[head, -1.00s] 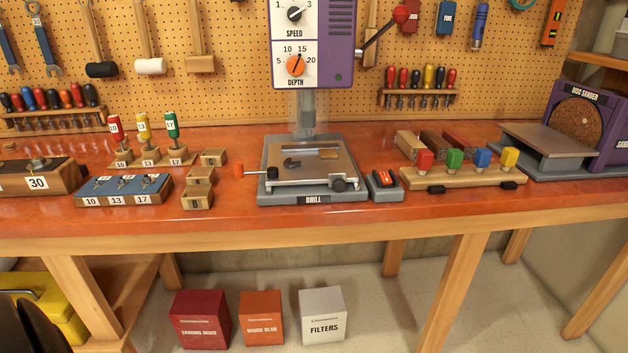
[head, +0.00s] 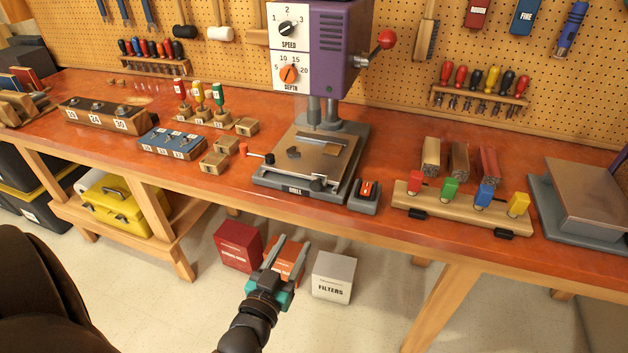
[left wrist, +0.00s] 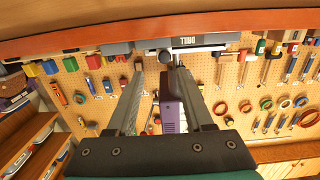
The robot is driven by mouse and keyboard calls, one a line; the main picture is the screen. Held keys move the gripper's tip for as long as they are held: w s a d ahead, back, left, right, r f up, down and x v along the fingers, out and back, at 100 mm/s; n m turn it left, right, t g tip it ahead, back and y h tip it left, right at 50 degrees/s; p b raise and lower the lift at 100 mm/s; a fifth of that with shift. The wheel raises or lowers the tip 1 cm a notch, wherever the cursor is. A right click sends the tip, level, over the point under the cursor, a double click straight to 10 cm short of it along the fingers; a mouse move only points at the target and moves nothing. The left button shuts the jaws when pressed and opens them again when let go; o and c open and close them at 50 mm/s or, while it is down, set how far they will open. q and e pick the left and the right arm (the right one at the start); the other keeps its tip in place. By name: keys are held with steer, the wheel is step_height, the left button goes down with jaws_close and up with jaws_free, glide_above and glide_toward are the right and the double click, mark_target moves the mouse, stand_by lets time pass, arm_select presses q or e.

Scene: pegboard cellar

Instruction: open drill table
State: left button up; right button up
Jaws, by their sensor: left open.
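The drill press (head: 320,60) stands on the orange bench, with a white panel of speed and depth dials. Its drill table (head: 322,151) is a flat metal plate on a grey base labelled DRILL, with clamp parts on top. A rod with an orange knob (head: 243,148) sticks out on its left, and a dark knob sits at its front edge. My left gripper (head: 295,240) is open and empty, below and in front of the bench edge under the drill. In the left wrist view the open fingers (left wrist: 160,68) point toward the upside-down DRILL label (left wrist: 185,40). My right gripper is not in view.
A red-button switch box (head: 365,193) sits right of the drill base. A wooden rack with coloured clamps (head: 462,208) is further right. Small wooden blocks (head: 213,163) lie left. Red, orange and white boxes (head: 334,277) stand on the floor behind my gripper. The bench's front edge lies above it.

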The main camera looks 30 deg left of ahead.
arm_select(q)
steer(key=r, duration=0.2)
steer(key=b, duration=0.2)
glide_toward(315, 189)
steer(key=x, duration=0.8)
steer(key=shift+w, duration=0.15)
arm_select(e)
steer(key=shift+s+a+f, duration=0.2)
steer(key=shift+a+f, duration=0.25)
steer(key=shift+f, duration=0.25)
arm_select(q)
jaws_close()
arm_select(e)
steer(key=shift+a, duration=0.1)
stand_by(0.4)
